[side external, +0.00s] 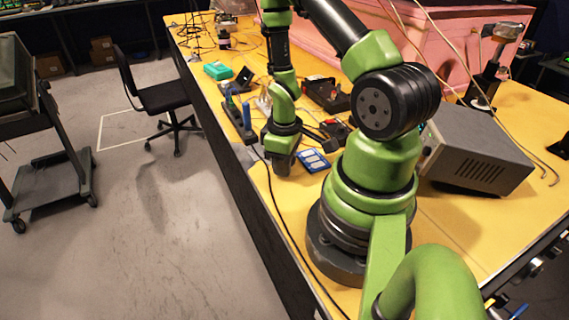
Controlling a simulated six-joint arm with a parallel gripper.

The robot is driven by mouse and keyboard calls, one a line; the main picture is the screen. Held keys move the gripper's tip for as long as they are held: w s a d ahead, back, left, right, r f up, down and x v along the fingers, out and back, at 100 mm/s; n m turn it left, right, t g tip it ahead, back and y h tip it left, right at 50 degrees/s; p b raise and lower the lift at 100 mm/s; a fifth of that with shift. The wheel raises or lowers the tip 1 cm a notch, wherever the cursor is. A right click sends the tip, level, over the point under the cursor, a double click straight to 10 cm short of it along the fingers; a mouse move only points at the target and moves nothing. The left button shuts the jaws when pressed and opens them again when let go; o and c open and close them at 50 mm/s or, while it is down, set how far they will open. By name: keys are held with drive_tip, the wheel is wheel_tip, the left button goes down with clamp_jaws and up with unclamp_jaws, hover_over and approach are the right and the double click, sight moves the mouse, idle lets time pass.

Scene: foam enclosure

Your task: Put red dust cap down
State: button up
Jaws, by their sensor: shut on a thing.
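My gripper (325,137) is at the end of my arm, low over the yellow table near its left edge. It is small and dark in this view, and its fingertips are hard to make out. It is shut on the red dust cap, which is mostly hidden. A small red patch (330,121) shows beside the gripper, but I cannot tell whether it is the cap or another part.
A blue and white card (313,160) lies just below the gripper. A black tray (327,95), a teal box (217,70) and a blue-handled tool (238,115) lie behind. A grey instrument box (478,150) stands right. Cables cross the table (450,215).

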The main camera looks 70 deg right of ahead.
drive_tip(key=shift+f, duration=0.3)
drive_tip(key=shift+f, duration=0.1)
drive_tip(key=o, duration=0.9)
drive_tip(key=w+a+r+m+t, duration=0.1)
drive_tip(key=a+r+t, duration=0.15)
drive_tip(key=r, duration=0.85)
drive_tip(key=w+a+r+m+t, duration=0.1)
drive_tip(key=a+r, duration=0.3)
drive_tip(key=r, duration=0.7)
drive_tip(key=shift+s+a+r+m+t+y, duration=0.35)
drive_tip(key=shift+s+a+r+t, duration=0.4)
drive_tip(key=shift+a+r, duration=0.75)
drive_tip(key=shift+s+a+r+m+t+y, duration=0.3)
drive_tip(key=shift+s+a+r+t, duration=0.2)
drive_tip(key=shift+s+a+r, duration=0.8)
drive_tip(key=shift+s+a+r+m+t+y, duration=0.35)
drive_tip(key=shift+s+a+r+t, duration=0.3)
drive_tip(key=shift+a+r, duration=1.1)
